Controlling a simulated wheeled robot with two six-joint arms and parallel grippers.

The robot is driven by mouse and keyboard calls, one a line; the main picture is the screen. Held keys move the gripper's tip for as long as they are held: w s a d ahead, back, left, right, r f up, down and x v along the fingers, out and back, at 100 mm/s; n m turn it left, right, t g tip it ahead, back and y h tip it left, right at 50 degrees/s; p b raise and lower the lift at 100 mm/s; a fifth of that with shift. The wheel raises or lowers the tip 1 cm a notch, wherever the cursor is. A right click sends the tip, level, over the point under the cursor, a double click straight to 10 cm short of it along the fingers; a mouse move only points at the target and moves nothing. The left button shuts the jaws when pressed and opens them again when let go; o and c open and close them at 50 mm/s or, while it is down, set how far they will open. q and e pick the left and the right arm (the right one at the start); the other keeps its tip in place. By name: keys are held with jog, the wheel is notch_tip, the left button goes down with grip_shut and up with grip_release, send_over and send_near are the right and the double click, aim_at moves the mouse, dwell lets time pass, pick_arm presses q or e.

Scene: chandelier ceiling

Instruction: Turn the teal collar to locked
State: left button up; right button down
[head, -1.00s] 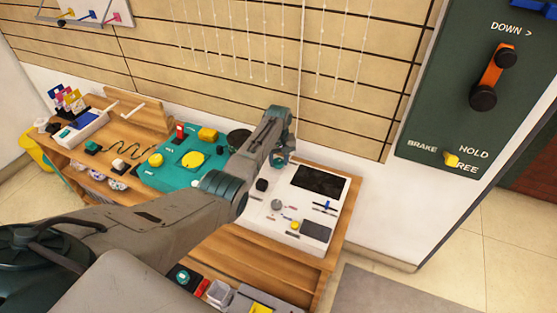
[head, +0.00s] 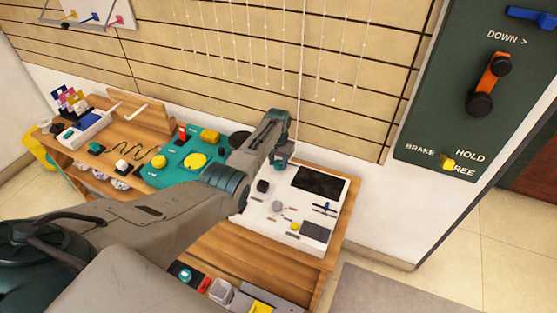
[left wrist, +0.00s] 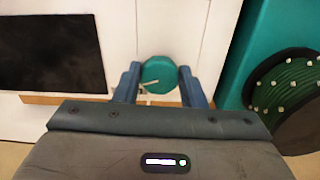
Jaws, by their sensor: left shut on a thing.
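The teal collar (left wrist: 160,75) is a round teal knob on a white panel, seen nearly face on in the left wrist view. A thin pale mark shows at its lower left edge; I cannot read any locked marking. My left gripper (left wrist: 160,84) has its blue-grey fingers on both sides of the collar and is shut on it. In the head view my left gripper (head: 281,162) is over the upper left of the white panel (head: 268,225), and the arm hides much of that area. My right gripper is not in view.
A dark green wall panel (head: 445,110) with an orange lever stands at the right.

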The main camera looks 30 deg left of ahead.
pick_arm(q)
jog(key=shift+m, duration=1.1)
jog(key=shift+a+m, duration=0.1)
jog(key=shift+m, duration=0.7)
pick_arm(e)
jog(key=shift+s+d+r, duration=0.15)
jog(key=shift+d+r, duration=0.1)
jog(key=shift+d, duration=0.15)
pick_arm(q)
jog(key=o, duration=1)
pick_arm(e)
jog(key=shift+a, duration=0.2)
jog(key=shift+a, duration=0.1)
pick_arm(q)
jog(key=shift+p, duration=0.3)
